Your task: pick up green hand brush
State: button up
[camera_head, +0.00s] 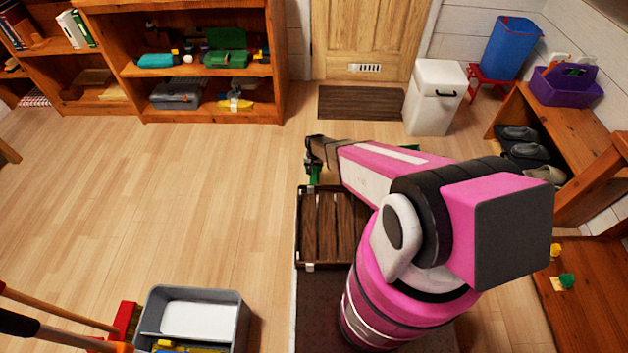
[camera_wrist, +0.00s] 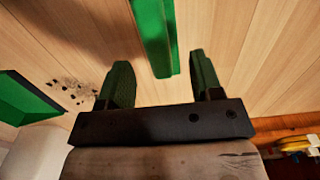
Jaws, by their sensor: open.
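In the wrist view, my gripper (camera_wrist: 159,70) is open, with its two green-padded fingers apart and nothing clamped between them. A long green piece, which looks like the hand brush (camera_wrist: 155,35), runs in from the top edge between the fingertips, touching neither finger. Its far end is cut off by the frame, and I cannot tell how high it is above the floor. In the head view, my gripper (camera_head: 312,158) points down beyond the dark wooden crate. Green shows just below it, but I cannot separate brush from fingers there.
A green dustpan-like object (camera_wrist: 22,98) lies at left in the wrist view, beside dark crumbs (camera_wrist: 68,92) on the floor. The slatted crate (camera_head: 330,190) is close to my arm. A white bin (camera_head: 435,98) stands near the door. The floor at left (camera_head: 170,190) is clear.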

aim_at(314, 173)
jog(key=f, duration=0.5)
jog(key=shift+d+f, duration=0.1)
jog(key=shift+d, duration=0.1)
jog(key=c, duration=1.1)
